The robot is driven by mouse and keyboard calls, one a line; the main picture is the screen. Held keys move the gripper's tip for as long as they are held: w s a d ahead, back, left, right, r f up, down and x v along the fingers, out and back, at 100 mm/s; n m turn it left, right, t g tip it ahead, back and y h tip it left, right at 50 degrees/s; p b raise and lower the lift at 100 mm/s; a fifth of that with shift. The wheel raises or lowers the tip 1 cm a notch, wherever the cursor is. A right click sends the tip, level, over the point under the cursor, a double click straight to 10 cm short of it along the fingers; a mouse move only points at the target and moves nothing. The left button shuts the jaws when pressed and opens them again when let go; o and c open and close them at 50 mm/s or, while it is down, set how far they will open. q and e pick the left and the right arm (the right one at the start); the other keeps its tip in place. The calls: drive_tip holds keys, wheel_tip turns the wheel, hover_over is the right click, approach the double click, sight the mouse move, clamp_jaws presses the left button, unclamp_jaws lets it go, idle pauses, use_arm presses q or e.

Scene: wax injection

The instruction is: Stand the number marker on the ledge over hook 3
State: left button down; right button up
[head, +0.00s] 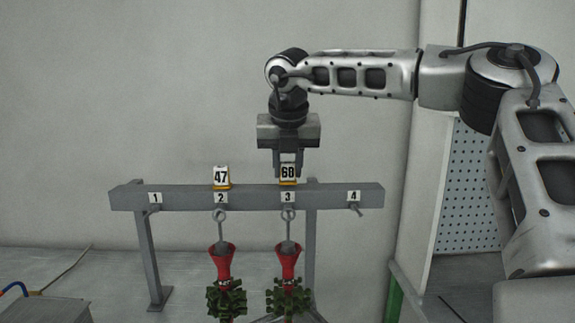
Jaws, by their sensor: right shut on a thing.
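The number marker 68 (288,174) is a small white plate with a yellow base, upright at the ledge (325,196) above the label for hook 3 (288,213). My right gripper (288,170) points down from above and is shut on the marker. The marker's base looks to be at the top of the ledge; I cannot tell whether it touches. Another marker, 47 (221,177), stands on the ledge over hook 2 (219,214). My left gripper is out of view.
Red-cupped wax trees with green pieces hang from hook 2 (225,260) and hook 3 (288,262). Hook 1 (152,209) and hook 4 (356,209) are empty. A grey box (45,309) is at lower left, and a pegboard (470,190) is at right.

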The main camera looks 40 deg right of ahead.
drive_tip(key=shift+f, duration=0.3)
drive_tip(key=shift+f+b, duration=0.2)
drive_tip(key=shift+b, duration=0.1)
drive_tip(key=o, duration=0.9)
drive_tip(key=shift+r, duration=0.1)
drive_tip(key=shift+o, duration=0.2)
drive_tip(key=shift+r+p, duration=0.2)
drive_tip(key=shift+p, duration=0.1)
drive_tip(key=b+v, duration=0.1)
drive_tip(key=v, duration=1.1)
drive_tip(key=shift+w, duration=0.1)
